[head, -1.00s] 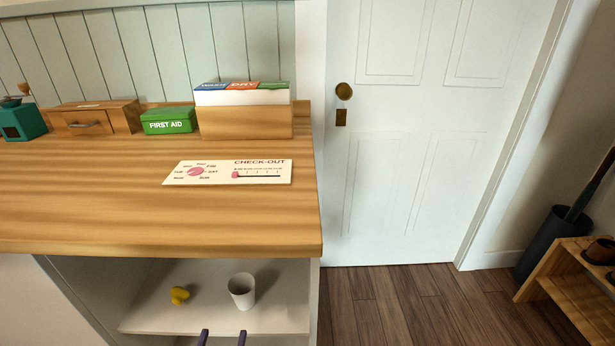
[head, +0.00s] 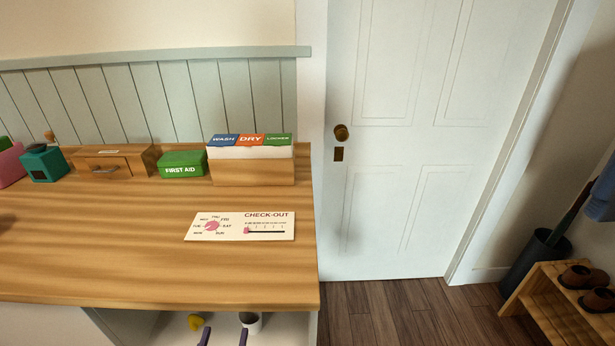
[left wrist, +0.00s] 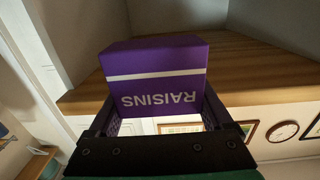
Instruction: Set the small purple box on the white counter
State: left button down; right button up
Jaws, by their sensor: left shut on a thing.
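The small purple box (left wrist: 155,75), lettered RAISINS, is between the fingers of my left gripper in the left wrist view, and the gripper is shut on it. The lettering shows upside down. In the head view only the dark purple tips of my left gripper (head: 224,338) show at the bottom edge, in front of the white shelf; the box is not visible there. The only white surface below the wooden countertop (head: 110,255) is this shelf (head: 172,330); I cannot tell whether it is the white counter. My right gripper is not in view.
A white cup (head: 252,323) and a yellow object (head: 195,322) stand on the shelf near my fingertips. The countertop holds a check-out card (head: 265,227), a green first aid box (head: 183,164) and a wooden file box (head: 250,172). Its front middle is clear.

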aim_at(73, 248)
jog(key=k+j+z, duration=0.1)
jog(key=j, duration=0.35)
jog(key=k+j+z, duration=0.1)
jog(key=j, duration=0.3)
jog(key=k+j+z, duration=0.1)
jog(key=k+j, duration=0.15)
jog(key=j, duration=0.15)
jog(key=k+j, duration=0.15)
jog(key=j, duration=0.25)
jog(key=k+j+z, duration=0.15)
jog(key=j, duration=0.25)
